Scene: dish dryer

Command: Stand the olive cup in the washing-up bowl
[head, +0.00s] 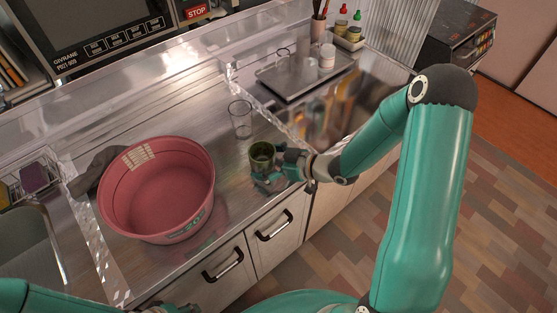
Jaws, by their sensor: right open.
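The olive cup (262,153) stands upright on the steel counter, right of the washing-up bowl. The bowl (160,228) is pink, round and wide, and its inside looks empty. My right gripper (267,176) is open at the near right side of the cup, with its fingers close around the cup's lower part. I cannot tell whether they touch it. Part of my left gripper (172,308) shows at the bottom edge, cut off by the frame.
A clear glass (240,118) stands just behind the cup. A grey cloth (92,172) lies left of the bowl. A metal tray (300,76) with cups is at the back right. A sink (28,245) is at the left. The counter's front edge runs close below the cup.

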